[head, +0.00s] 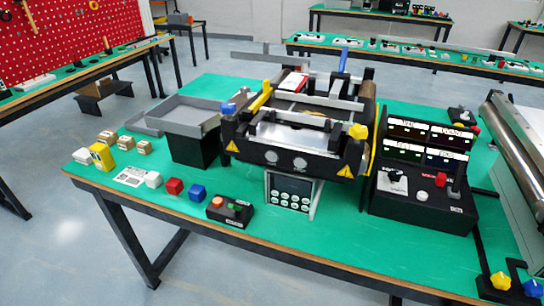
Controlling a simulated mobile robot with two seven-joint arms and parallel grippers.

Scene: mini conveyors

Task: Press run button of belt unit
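The belt unit (285,158) stands in the middle of the green-topped table, a black mini conveyor with yellow and blue knobs and a light belt surface. A small black button box (236,221) sits at the table's front edge, left of a keypad panel (290,191) under the unit. The box carries a green button (232,206) and an orange-red button (217,201). Their labels are too small to read, so I cannot tell which button is marked run. Neither of my grippers is in view.
Red (174,186) and blue (197,192) blocks lie left of the box. A grey tray (185,118) on a black stand is behind them. A black console (420,207) with displays and a lever stands right. The front table strip between box and console is mostly clear.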

